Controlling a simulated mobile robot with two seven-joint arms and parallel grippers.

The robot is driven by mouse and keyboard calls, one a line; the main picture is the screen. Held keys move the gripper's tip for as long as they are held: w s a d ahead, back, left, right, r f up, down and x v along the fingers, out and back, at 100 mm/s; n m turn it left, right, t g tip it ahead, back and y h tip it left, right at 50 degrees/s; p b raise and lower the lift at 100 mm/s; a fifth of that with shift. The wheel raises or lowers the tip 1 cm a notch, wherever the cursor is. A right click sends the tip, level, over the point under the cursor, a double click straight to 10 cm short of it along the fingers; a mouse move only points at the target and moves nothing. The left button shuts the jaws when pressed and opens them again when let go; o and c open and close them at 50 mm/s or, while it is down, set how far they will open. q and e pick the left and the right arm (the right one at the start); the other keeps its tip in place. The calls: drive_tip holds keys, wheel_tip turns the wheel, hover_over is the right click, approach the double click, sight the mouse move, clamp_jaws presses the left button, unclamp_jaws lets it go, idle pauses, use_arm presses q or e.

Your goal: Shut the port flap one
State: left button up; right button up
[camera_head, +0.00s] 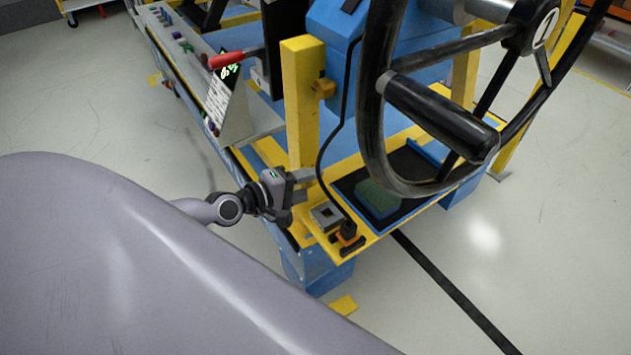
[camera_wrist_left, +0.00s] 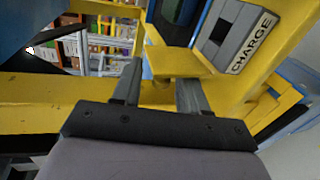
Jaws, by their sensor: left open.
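A grey port (camera_head: 326,215) with a dark opening sits on the yellow front shelf of the dashboard module. In the left wrist view, a grey panel (camera_wrist_left: 226,42) with a dark square lies beside the label CHARGE, to the right of the fingers. My left gripper (camera_head: 304,183) is beside the foot of the yellow post, just behind and left of the port. Its fingers (camera_wrist_left: 160,88) are open, with a yellow flat-ended piece (camera_wrist_left: 177,62) showing between and beyond them. I cannot tell whether this piece is the port flap, or whether the fingers touch it. My right gripper is out of view.
The yellow post (camera_head: 303,110) stands close behind my left gripper. A black steering wheel (camera_head: 375,110) hangs over the shelf's right side. A dark tray (camera_head: 410,165) lies under it. A black and orange part (camera_head: 348,236) sits in front of the port. A black cable runs down to the shelf.

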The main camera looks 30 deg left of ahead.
use_arm(q)
drive_tip(key=shift+x, duration=0.95)
